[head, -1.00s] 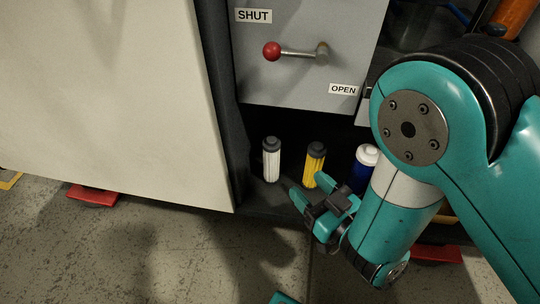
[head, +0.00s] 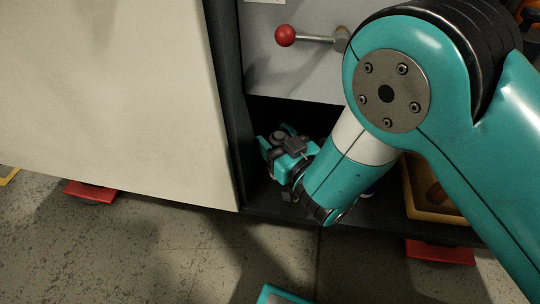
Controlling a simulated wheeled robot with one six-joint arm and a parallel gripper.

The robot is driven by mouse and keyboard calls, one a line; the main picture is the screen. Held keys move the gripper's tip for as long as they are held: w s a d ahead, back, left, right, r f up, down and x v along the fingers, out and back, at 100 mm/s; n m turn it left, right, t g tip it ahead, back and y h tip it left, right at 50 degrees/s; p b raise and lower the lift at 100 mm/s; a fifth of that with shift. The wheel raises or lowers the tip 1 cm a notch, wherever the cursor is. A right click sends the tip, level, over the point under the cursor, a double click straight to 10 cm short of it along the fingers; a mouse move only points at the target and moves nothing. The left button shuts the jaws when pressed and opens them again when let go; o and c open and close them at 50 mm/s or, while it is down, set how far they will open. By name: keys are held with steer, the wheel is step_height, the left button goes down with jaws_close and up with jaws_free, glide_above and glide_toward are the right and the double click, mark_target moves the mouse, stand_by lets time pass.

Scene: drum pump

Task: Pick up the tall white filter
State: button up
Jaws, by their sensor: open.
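My gripper (head: 274,136) is open and reaches into the dark recess below the grey panel. A dark grey cap (head: 278,138) shows between its fingers, where the white filter stood earlier. The fingers are around the cap, but I cannot tell whether they touch it. The filter's white body is hidden behind my gripper. The yellow filter is hidden behind my gripper and arm.
The grey panel with a red-knobbed lever (head: 285,36) is just above the recess. A big cream panel (head: 110,90) closes off the left. A yellow bin (head: 430,210) stands to the right. Red feet (head: 90,192) stick out at floor level.

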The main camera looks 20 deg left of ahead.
steer(key=c, duration=0.7)
